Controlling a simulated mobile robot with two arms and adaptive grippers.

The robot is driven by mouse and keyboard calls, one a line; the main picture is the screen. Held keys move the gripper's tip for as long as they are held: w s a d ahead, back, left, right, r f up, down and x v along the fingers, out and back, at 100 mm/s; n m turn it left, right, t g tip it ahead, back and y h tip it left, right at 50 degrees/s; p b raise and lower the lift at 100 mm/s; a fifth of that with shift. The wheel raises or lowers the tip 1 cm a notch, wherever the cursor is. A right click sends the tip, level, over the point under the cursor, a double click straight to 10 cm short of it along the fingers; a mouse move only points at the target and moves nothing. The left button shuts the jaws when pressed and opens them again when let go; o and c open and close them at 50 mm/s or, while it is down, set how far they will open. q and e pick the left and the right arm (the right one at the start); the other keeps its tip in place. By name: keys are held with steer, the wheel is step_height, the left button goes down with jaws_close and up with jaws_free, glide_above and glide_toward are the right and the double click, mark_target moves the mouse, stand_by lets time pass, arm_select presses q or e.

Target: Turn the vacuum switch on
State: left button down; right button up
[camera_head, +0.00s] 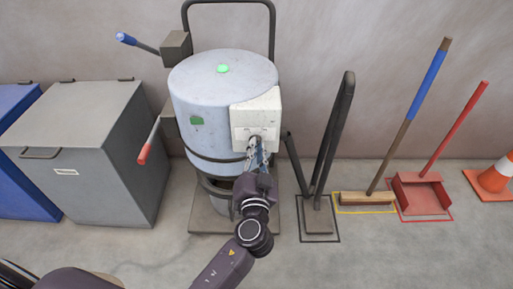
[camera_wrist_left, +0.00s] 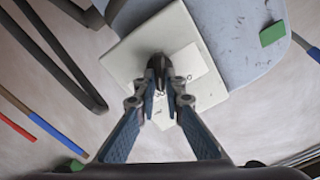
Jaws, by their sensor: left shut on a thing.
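The vacuum (camera_head: 220,90) is a pale blue-grey drum with a white control box (camera_head: 262,108) on its front right. The box, with a light label plate, also shows in the wrist view (camera_wrist_left: 125,62). The vacuum switch (camera_wrist_left: 158,60) is a small dark knob on that plate. My left gripper (camera_head: 256,150) reaches up to the box from below. In the wrist view its fingertips (camera_wrist_left: 160,78) are closed around the knob and hide much of it, so I cannot read its setting. My right gripper is in neither view.
A grey bin (camera_head: 90,130) and a blue bin (camera_head: 25,190) stand at left. A red-tipped lever (camera_head: 146,150) and a blue-tipped lever (camera_head: 130,40) stick out left of the drum. A broom (camera_head: 408,120), red dustpan (camera_head: 420,193) and cone (camera_head: 492,178) are at right. The front floor is clear.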

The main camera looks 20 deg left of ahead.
arm_select(q)
steer(key=shift+f, duration=0.1)
steer(key=c, duration=2)
jaws_free()
steer(key=v, duration=1.2)
